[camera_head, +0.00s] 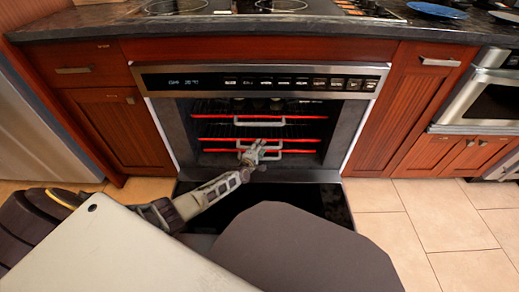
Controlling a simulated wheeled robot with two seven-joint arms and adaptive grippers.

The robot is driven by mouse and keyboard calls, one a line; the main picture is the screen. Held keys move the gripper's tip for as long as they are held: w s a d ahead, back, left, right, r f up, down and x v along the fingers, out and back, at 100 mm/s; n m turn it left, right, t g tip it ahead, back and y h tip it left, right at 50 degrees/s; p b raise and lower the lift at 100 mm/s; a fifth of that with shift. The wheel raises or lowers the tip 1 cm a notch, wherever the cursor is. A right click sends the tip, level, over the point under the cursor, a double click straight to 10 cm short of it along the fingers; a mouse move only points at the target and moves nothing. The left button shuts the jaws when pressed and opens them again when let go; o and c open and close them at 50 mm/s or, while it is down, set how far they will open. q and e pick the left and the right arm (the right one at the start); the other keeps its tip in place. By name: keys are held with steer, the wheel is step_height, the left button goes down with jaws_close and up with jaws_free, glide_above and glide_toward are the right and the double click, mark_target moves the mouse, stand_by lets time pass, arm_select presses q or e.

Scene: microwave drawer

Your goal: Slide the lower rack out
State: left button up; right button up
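The oven (172,125) stands in the middle with its door (335,205) folded down flat. Inside, an upper rack (300,117) and a lower rack (305,140) show red front edges and pale handles. Both racks sit inside the cavity. My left gripper (256,150) is at the lower rack's handle (285,141), overlapping its left part. It is too small to tell whether the fingers are closed around the handle. My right gripper does not show.
Wooden cabinets (395,110) flank the oven. A dark counter (100,22) with a cooktop runs above it. A blue plate (438,10) lies at the counter's right. A steel appliance (480,95) is at far right. Tiled floor (440,225) is clear at the right.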

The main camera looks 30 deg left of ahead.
arm_select(q)
steer(key=shift+c, duration=0.4)
jaws_close()
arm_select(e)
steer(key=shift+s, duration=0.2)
arm_select(q)
steer(key=shift+s, duration=0.15)
